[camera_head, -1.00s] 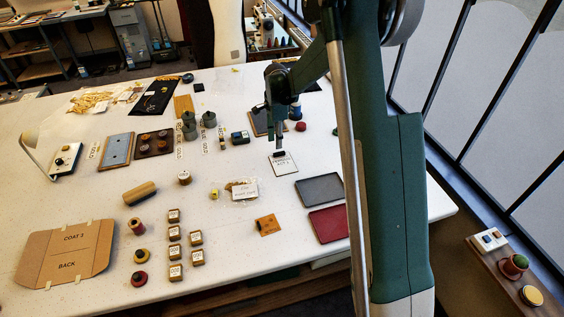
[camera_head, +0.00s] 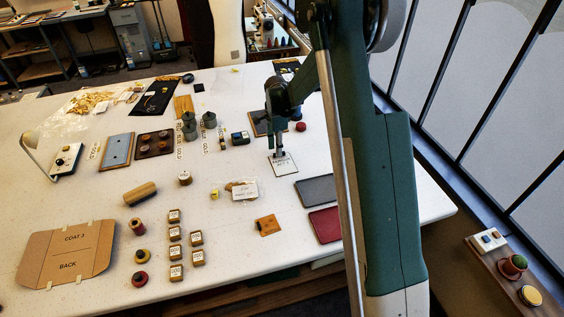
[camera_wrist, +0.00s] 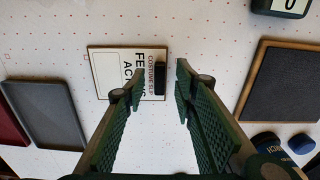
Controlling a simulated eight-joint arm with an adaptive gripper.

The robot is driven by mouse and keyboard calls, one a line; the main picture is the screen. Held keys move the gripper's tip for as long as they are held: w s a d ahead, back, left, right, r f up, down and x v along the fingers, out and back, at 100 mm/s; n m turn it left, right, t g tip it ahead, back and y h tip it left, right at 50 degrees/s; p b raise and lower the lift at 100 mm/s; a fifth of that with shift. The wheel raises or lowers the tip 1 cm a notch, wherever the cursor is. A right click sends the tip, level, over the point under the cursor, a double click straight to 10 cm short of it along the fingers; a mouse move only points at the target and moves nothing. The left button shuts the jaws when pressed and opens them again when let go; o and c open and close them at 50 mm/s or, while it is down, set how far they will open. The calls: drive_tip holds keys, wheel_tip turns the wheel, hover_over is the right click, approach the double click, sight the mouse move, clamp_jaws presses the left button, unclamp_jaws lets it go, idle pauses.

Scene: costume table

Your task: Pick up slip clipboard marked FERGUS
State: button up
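The slip clipboard (camera_head: 286,167) is a small white board with a brown edge and a black clip, lying flat on the white table. In the wrist view the clipboard (camera_wrist: 112,75) shows print reading "COSTUME SLIP", "FE…" and "AC…"; the rest of the name is hidden behind a finger. Its black clip (camera_wrist: 160,78) lies between the fingertips as seen from the wrist. My gripper (camera_wrist: 158,72) is open, fingers pointing down over the clip end. In the head view my gripper (camera_head: 278,153) is at the clipboard's far edge; I cannot tell whether it touches.
A grey tray (camera_head: 318,188) and a dark red tray (camera_head: 326,223) lie to the near right. A dark wood-edged board (camera_wrist: 284,82) and a blue spool (camera_wrist: 266,141) are close to the gripper. A plastic packet (camera_head: 243,190) lies to the left. Table around the clipboard is clear.

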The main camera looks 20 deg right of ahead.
drive_tip(key=shift+f, duration=1.15)
clamp_jaws()
